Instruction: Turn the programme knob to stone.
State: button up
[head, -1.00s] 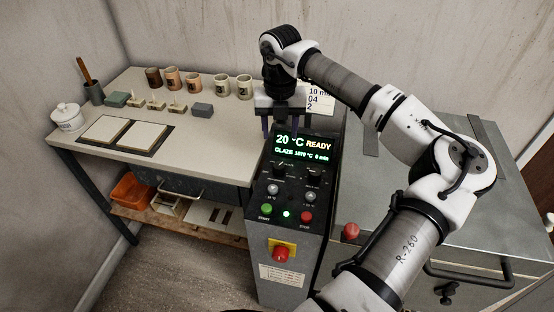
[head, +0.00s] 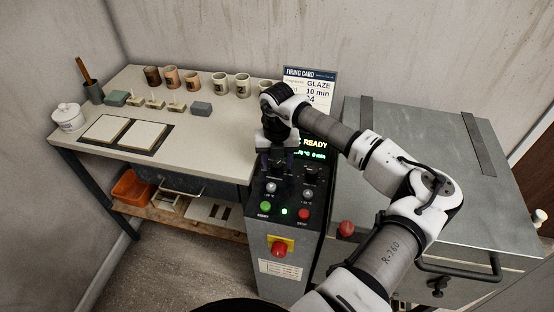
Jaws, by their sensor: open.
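The control panel (head: 290,199) stands between the table and the kiln. Its left dark knob (head: 277,166) is at the upper left of the panel, mostly behind my gripper; its pointer and the label cannot be read. A second dark knob (head: 311,174) sits to its right. My gripper (head: 277,160) is open, pointing down over the left knob, with its fingers close to the knob's sides; whether they touch cannot be told. The display (head: 316,148) is partly hidden by my gripper and shows READY, with the programme name covered.
Below the knobs are grey buttons, a green start button (head: 265,206) and a red stop button (head: 303,214). A red emergency knob (head: 279,249) sits lower. A firing card (head: 318,84) reading GLAZE stands behind. The table (head: 220,141) holds cups and tiles at left; the kiln (head: 410,135) is at right.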

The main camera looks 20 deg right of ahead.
jog(key=c, duration=1)
jog(key=shift+o, duration=0.2)
jog(key=shift+m+b, duration=0.3)
jog(key=shift+b, duration=0.1)
jog(key=shift+f+m+b, duration=0.15)
jog(key=shift+m+b, duration=0.75)
jog(key=shift+b, duration=0.1)
jog(key=m+b, duration=0.3)
jog(key=shift+m+b, duration=0.3)
jog(key=shift+b, duration=0.05)
jog(key=m+b, duration=0.3)
jog(key=shift+m+b, duration=1.05)
jog(key=shift+m, duration=0.35)
jog(key=shift+r, duration=0.25)
